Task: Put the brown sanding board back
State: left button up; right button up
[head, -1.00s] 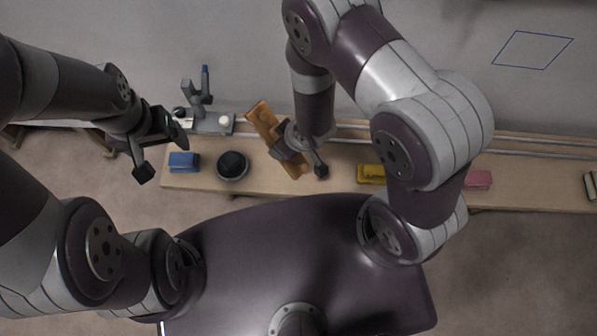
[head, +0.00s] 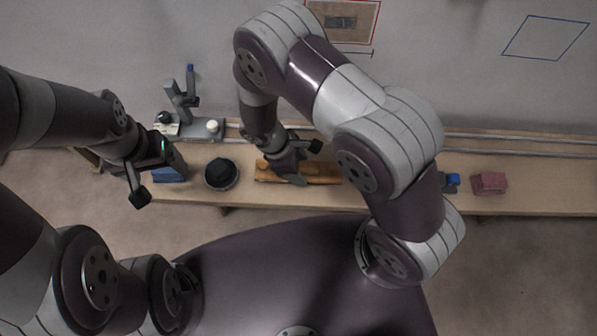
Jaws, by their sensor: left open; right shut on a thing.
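The brown sanding board (head: 326,171) lies lengthwise along the bench in the head view. My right gripper (head: 304,165) is shut on it near its middle and hides part of it. I cannot tell whether the board touches the bench top or hangs just above it. My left gripper (head: 160,181) is open and empty, over the left end of the bench, by a blue block (head: 168,175).
The long wooden bench (head: 545,195) also bears a round black thing (head: 221,173), a grey stand (head: 203,128), a small blue thing (head: 452,180) and a pink block (head: 490,183). The wall behind carries a red outline around a brown patch (head: 315,22) and a blue outline (head: 545,38).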

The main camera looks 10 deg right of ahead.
notch_tip(320, 180, down, 4)
jog(key=shift+b, duration=0.4)
jog(key=shift+c, duration=0.5)
jog(key=o, duration=1.1)
jog(key=p+v, duration=0.2)
jog(key=v, duration=1)
jog(key=shift+r, duration=0.1)
jog(key=s+d+r+m+t+y, duration=0.1)
jog(key=d+r+m, duration=0.3)
jog(key=m, duration=0.1)
jog(key=s+d+r+m+y, duration=0.1)
jog(key=s+d+r+m, duration=0.1)
jog(key=d+r+m, duration=0.2)
jog(key=s+d+r+m+t+y, duration=0.1)
jog(key=d+r+m+y, duration=0.1)
jog(key=d+r+m, duration=0.3)
jog(key=shift+s+d+r+m+t, duration=0.2)
jog(key=shift+r+m+t, duration=0.1)
jog(key=shift+r, duration=0.2)
